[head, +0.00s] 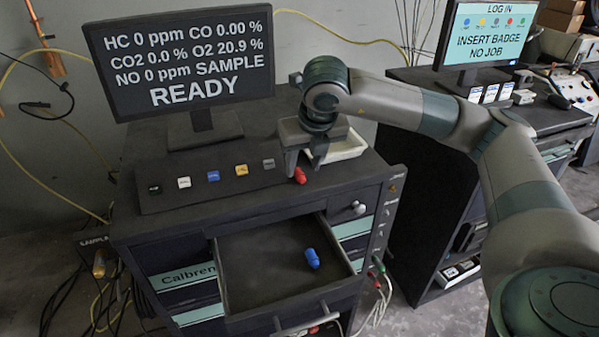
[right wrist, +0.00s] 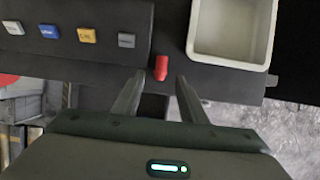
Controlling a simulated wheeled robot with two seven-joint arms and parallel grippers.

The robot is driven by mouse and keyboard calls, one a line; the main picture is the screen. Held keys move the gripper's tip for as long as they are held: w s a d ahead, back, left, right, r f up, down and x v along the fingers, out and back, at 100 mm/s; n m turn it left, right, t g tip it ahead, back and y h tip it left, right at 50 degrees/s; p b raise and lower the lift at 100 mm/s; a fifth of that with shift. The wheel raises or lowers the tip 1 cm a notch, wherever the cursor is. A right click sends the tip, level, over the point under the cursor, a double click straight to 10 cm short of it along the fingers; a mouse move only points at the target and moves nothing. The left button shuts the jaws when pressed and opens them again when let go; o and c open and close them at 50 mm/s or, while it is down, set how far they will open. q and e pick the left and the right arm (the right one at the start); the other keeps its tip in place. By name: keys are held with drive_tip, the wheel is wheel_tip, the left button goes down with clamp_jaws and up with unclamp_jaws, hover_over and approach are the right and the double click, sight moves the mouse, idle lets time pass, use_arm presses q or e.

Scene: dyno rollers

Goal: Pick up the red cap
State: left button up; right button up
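The red cap (head: 300,175) lies on the cabinet top close to its front edge, in front of the white tray. It also shows in the right wrist view (right wrist: 161,68), centred ahead of the fingers. My right gripper (head: 305,164) is over the front of the cabinet top, just above the cap. Its two fingers (right wrist: 160,80) are apart, one on each side of the cap's line, with nothing held. I cannot tell how much height separates the fingertips from the cap. My left gripper is not in view.
The white tray (head: 345,147) stands right behind the gripper. A button panel (head: 212,185) and a monitor (head: 182,60) are to the left. An open drawer (head: 262,285) below holds a blue cap (head: 312,258). Another workstation with a screen (head: 487,36) stands at right.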

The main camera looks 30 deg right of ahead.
sight(302, 176)
drive_tip(key=shift+w+d+f+p, duration=0.1)
drive_tip(key=shift+f+p, duration=0.15)
drive_tip(key=shift+p, duration=0.1)
drive_tip(key=shift+p+x, duration=0.55)
drive_tip(key=shift+x, duration=0.4)
drive_tip(key=shift+w+f, duration=0.15)
drive_tip(key=shift+f, duration=0.4)
clamp_jaws()
